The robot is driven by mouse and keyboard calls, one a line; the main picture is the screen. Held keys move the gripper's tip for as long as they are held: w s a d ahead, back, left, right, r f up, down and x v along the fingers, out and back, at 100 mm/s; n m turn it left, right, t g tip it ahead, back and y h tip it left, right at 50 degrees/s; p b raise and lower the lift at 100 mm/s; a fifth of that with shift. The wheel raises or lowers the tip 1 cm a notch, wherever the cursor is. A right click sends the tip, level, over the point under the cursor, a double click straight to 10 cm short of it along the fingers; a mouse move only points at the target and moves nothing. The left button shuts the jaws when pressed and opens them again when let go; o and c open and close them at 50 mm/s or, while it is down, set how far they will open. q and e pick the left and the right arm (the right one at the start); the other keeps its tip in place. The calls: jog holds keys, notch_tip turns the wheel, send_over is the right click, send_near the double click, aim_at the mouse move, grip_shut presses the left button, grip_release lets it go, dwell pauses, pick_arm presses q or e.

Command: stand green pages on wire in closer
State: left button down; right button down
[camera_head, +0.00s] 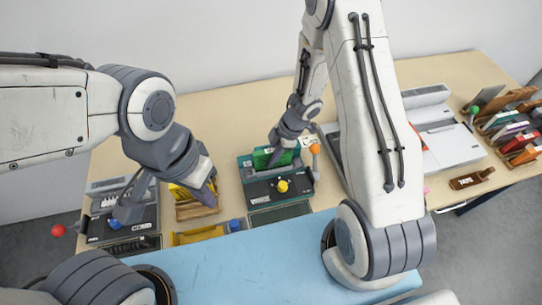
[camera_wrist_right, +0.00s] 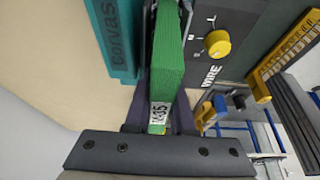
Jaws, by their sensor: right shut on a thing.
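The green pages (camera_head: 272,158) are a thick green block at the back of the wire closer (camera_head: 262,190), a dark machine with a teal body and a yellow knob. In the right wrist view the green pages (camera_wrist_right: 168,55) run between my fingers and carry a white label. The closer's dark face (camera_wrist_right: 235,20) with its yellow dial and the word WIRE is beside them. My right gripper (camera_head: 284,157) is shut on the pages. Whether they touch the wire is hidden. My left gripper (camera_head: 167,200) is open and empty over the left machines, its fingers apart.
A dark machine with a red-knobbed lever (camera_head: 58,231) stands at the left. A yellow tray (camera_head: 198,234) lies between it and the closer. A grey-white machine (camera_head: 448,145) and a rack of books (camera_head: 510,130) stand at the right.

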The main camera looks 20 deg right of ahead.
jog(key=shift+f, duration=0.35)
jog(key=c, duration=1)
grip_release()
jog(key=shift+c, duration=0.2)
jog(key=p+v, duration=1.1)
jog(key=p, duration=0.2)
jog(key=shift+d, duration=0.1)
jog(key=shift+w, duration=0.1)
